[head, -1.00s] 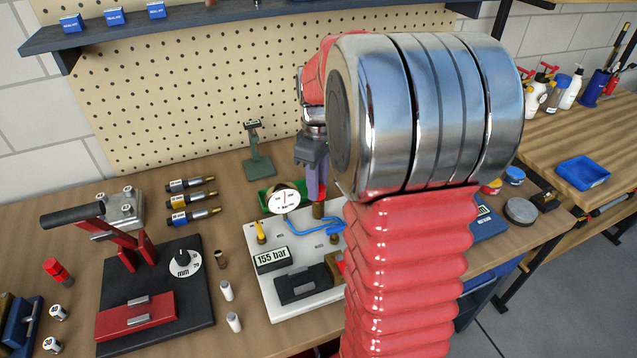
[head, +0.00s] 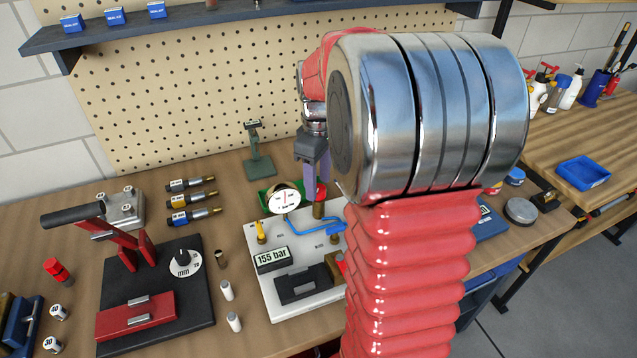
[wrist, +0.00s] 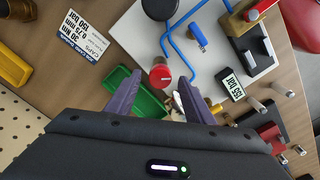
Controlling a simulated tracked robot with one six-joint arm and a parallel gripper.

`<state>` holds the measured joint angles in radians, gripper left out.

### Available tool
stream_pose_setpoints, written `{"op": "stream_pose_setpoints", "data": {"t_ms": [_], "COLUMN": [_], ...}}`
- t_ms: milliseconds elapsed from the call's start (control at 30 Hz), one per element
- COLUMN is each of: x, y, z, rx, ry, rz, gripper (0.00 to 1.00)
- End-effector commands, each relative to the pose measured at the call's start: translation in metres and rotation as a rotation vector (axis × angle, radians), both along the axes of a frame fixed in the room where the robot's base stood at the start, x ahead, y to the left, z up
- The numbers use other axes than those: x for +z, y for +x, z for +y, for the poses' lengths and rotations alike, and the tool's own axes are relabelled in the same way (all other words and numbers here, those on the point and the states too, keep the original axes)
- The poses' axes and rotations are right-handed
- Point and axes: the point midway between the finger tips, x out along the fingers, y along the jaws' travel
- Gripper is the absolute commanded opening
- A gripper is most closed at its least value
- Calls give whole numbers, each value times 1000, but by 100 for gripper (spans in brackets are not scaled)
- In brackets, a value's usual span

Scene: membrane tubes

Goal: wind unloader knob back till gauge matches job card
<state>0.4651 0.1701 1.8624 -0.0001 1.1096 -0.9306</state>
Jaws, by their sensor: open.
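The red unloader knob (wrist: 161,76), with a white mark on top, lies between the tips of my open gripper (wrist: 159,78) in the wrist view; gaps show on both sides. In the head view my gripper (head: 319,180) is at the knob (head: 321,192), at the back of a pale test plate (head: 267,302). The round white gauge (head: 285,198) has a red needle, its scale too small to read. A plate label (head: 272,259) reads 155 bar. The job card (wrist: 84,38) in the wrist view shows 150 bar, 0.72 mm and 30 Nm.
Blue tubing (wrist: 178,38) runs across the plate close to the knob. A green tray (wrist: 150,103) lies under the fingers. A black-based press (head: 185,320) stands left of the plate. A green stand (head: 259,160) is behind.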

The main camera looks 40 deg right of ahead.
Motion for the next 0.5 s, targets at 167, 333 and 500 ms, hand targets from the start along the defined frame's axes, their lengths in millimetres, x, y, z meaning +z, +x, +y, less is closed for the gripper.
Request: {"op": "stream_pose_setpoints", "data": {"t_ms": [167, 333, 500], "x": [25, 55, 85], "y": [1, 1, 0], "z": [0, 0, 0], "rx": [0, 0, 0], "ry": [-1, -2, -2], "rz": [-4, -3, -3], "gripper": [48, 48, 48]}}
